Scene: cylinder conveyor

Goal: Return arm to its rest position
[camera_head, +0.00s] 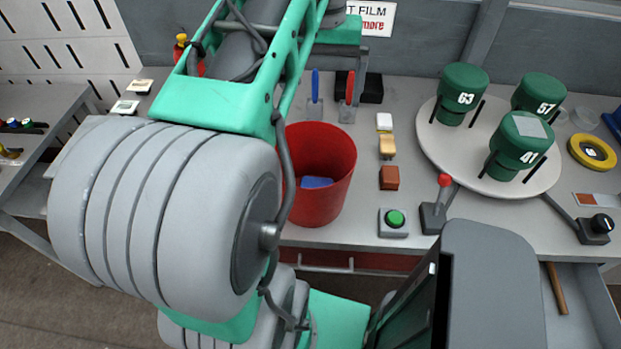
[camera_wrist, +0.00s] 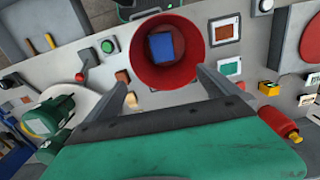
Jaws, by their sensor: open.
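My gripper (camera_wrist: 162,80) shows in the wrist view with its two grey fingers spread wide apart and nothing between them. Beyond the fingers is the red bin (camera_wrist: 150,80), with a blue object (camera_wrist: 166,46) lying inside it. In the head view, the red bin (camera_head: 338,203) stands on the grey bench behind my large grey arm joint, which hides part of its left side. The blue object (camera_head: 317,182) shows inside it. My arm is raised and reaches over the bench. The fingers are hard to make out in the head view.
A round turntable (camera_head: 433,137) carries green numbered cylinders (camera_head: 518,145) at the right. A green button (camera_head: 394,219) and a red-knobbed lever (camera_head: 441,200) stand near the bench front. An open drawer (camera_head: 590,300) juts out at the lower right. A red bottle (camera_wrist: 279,123) is close to my gripper in the wrist view.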

